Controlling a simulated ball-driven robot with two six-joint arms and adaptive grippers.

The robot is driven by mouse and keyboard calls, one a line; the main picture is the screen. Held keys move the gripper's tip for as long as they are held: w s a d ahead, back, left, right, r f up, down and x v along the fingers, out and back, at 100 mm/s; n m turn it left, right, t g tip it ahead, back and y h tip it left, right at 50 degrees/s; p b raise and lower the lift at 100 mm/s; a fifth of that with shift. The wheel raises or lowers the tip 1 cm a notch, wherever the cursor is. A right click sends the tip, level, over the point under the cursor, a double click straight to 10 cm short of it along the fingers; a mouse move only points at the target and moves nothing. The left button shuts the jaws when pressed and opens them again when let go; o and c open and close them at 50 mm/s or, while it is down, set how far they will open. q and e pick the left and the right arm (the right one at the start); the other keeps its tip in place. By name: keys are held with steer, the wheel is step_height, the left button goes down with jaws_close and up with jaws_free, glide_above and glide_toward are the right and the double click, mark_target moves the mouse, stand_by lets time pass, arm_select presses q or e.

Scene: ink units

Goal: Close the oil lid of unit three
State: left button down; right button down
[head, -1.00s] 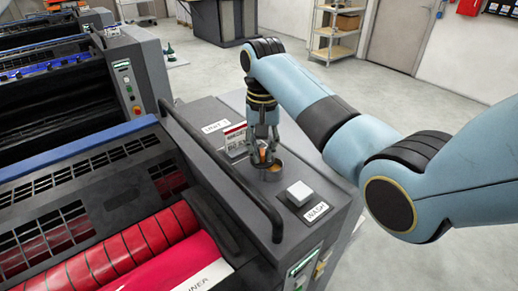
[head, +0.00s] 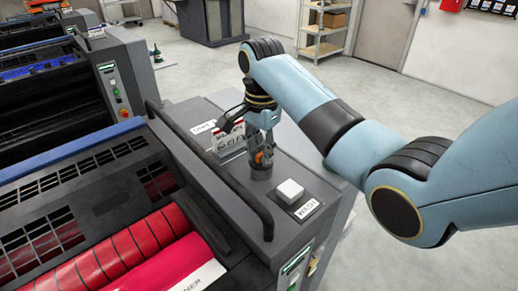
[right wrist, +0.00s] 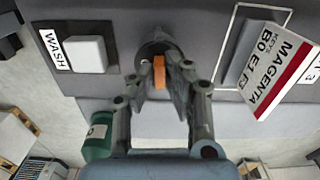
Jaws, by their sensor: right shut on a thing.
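The oil lid's orange grip tab (head: 259,157) stands over the dark round oil filler (head: 261,173) on the grey top of unit three. My right gripper (head: 262,155) points down at the filler, with its fingers shut on the orange tab. In the right wrist view the orange tab (right wrist: 159,72) sits between the fingertips (right wrist: 162,76), and the dark round lid (right wrist: 153,50) shows behind it. The lid appears to be on or very close to the filler; the fingers hide whether it is fully seated. My left gripper is not in view.
A white WASH button (head: 289,191) stands in front of the filler. A MAGENTA card (head: 229,138) stands behind it, near the unit label (head: 204,127). A dark handrail (head: 215,170) runs along the left. Red rollers (head: 130,245) lie beyond the rail.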

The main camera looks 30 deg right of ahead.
steer(key=shift+s+m, duration=0.1)
steer(key=shift+m, duration=0.4)
steer(key=c, duration=1.4)
jaws_free()
steer(key=shift+d, duration=0.1)
steer(key=shift+o, duration=0.2)
steer(key=shift+r, duration=0.25)
step_height(320, 180, up, 7)
